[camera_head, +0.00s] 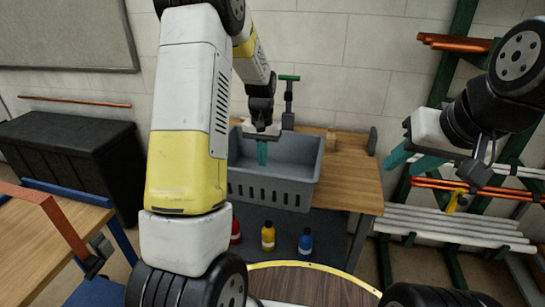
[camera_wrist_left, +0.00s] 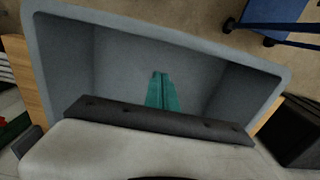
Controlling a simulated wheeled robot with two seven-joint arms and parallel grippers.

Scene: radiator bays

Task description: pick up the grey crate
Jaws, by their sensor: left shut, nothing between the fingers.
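The grey crate (camera_head: 270,192) stands upright on a wooden workbench, with its slotted long side facing me. It looks empty inside. My left gripper (camera_head: 262,153) points down over the crate's open top, with its teal fingers closed together and nothing between them. In the left wrist view the crate (camera_wrist_left: 255,97) surrounds the shut fingertips (camera_wrist_left: 161,92) on the picture. I cannot tell how deep the tips reach. My left arm hides the crate's left end in the head view. My right gripper (camera_head: 414,161) is to the right of the bench, fingers apart and empty.
The workbench (camera_head: 350,180) has bare wood right of the crate. A red, a yellow (camera_head: 268,237) and a blue bottle (camera_head: 306,241) stand below it. A rack with pipes (camera_head: 455,225) is at right. A black chest (camera_head: 75,155) and another table (camera_head: 40,245) are at left.

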